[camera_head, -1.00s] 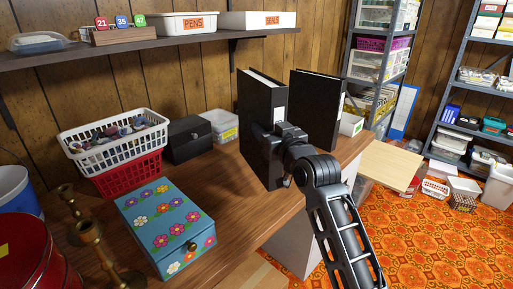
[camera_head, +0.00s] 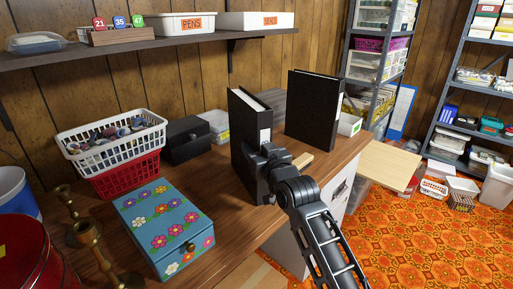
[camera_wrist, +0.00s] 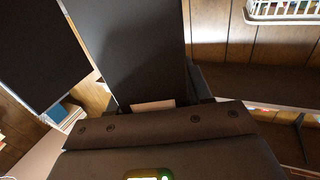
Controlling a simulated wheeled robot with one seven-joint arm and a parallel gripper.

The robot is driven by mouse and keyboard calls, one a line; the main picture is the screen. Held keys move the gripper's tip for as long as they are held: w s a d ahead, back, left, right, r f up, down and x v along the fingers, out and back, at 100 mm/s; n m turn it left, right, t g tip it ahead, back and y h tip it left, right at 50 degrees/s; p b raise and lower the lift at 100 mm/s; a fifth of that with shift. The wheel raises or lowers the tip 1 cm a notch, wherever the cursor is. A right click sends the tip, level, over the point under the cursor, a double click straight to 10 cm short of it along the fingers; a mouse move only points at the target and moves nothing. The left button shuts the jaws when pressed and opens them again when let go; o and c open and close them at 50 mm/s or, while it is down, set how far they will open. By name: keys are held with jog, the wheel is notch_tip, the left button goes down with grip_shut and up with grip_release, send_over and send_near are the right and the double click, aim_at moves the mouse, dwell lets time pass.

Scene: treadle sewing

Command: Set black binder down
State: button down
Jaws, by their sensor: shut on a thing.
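A black binder (camera_head: 248,132) stands upright, its pale page edges showing at the top and a white label on its spine. My gripper (camera_head: 264,165) is shut on its near side, low down. The binder's lower end is at the wooden desktop (camera_head: 225,187); I cannot tell whether it touches. In the wrist view the held binder (camera_wrist: 135,45) rises in front of my gripper (camera_wrist: 155,105), and its lower part is hidden. A second black binder (camera_head: 312,110) stands apart to the right, and also shows in the wrist view (camera_wrist: 38,50).
A blue flowered box (camera_head: 165,225), stacked white and red baskets (camera_head: 115,145) and a black box (camera_head: 187,138) are to the left. A small wooden piece (camera_head: 302,161) lies between the binders. A shelf (camera_head: 150,50) overhangs the back.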

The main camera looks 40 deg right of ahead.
jog(key=shift+c, duration=2.4)
grip_release()
jog(key=shift+f, duration=0.1)
jog(key=s+a+f+n+y, duration=0.1)
jog(key=s+a+f, duration=0.3)
jog(key=s, duration=0.5)
jog(key=s+a+f+y, duration=0.1)
jog(key=s+a, duration=0.5)
jog(key=s, duration=0.2)
jog(key=s+a+f+n+y, duration=0.1)
jog(key=s+a+f, duration=0.2)
jog(key=s+a, duration=0.45)
jog(key=s+a+r+n+g+y, duration=0.1)
jog(key=s+a, duration=0.1)
jog(key=s, duration=0.8)
jog(key=s+a+r+n+g+y, duration=0.1)
jog(key=s+a+r+y, duration=0.1)
jog(key=s, duration=0.8)
jog(key=shift+s+a, duration=0.35)
jog(key=shift+a, duration=0.35)
